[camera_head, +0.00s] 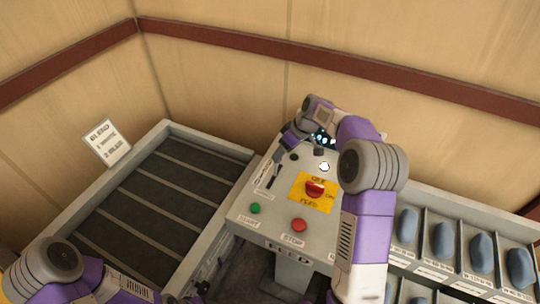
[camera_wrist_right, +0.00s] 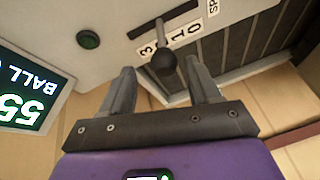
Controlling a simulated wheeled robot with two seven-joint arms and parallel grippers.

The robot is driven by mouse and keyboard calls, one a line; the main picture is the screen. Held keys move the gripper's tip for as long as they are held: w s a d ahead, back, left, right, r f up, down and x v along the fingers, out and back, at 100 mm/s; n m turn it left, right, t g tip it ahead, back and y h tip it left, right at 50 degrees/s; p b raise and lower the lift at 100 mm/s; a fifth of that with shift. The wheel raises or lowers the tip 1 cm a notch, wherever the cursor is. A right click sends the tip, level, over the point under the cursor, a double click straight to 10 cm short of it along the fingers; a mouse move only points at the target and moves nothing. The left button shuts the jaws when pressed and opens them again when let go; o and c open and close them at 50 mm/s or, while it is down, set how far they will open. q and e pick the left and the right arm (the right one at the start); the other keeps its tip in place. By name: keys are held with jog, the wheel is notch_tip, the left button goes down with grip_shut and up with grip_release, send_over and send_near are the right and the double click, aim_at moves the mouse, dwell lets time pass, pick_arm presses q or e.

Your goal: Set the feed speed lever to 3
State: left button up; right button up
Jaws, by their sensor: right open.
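The feed speed lever (camera_wrist_right: 163,62) is a dark round knob on a thin stem in the right wrist view. It stands in a slot next to a scale with the labels 3, 1 and 0 (camera_wrist_right: 178,35). The knob sits between the 3 and the 1 in this view and covers the label there; its exact setting is hard to read. My right gripper (camera_wrist_right: 163,80) is open, with one finger on each side of the knob. My left gripper is out of sight.
The panel carries a red knob (camera_head: 314,187) on a yellow plate, a green button (camera_head: 255,208) and a red stop button (camera_head: 299,225). A slatted conveyor (camera_head: 150,205) lies left. Bins with blue-grey pieces (camera_head: 443,240) stand right. A lit display (camera_wrist_right: 28,95) shows in the wrist view.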

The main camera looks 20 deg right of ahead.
aim_at(276, 167)
jog(key=shift+s+a+f, duration=0.25)
jog(key=shift+a+f, duration=0.05)
jog(key=shift+f, duration=0.25)
jog(key=shift+s+a+f, duration=0.25)
jog(key=shift+f, duration=0.3)
jog(key=f, duration=0.1)
jog(key=w, duration=0.1)
jog(key=f, duration=0.1)
jog(key=shift+w+a+f, duration=0.25)
jog(key=shift+a+f, duration=0.1)
jog(key=shift+a, duration=0.05)
jog(key=shift+w+a+f, duration=0.1)
jog(key=shift+w+f, duration=0.05)
jog(key=shift+f, duration=0.15)
jog(key=shift+a+f, duration=0.1)
jog(key=shift+f, duration=0.05)
grip_shut()
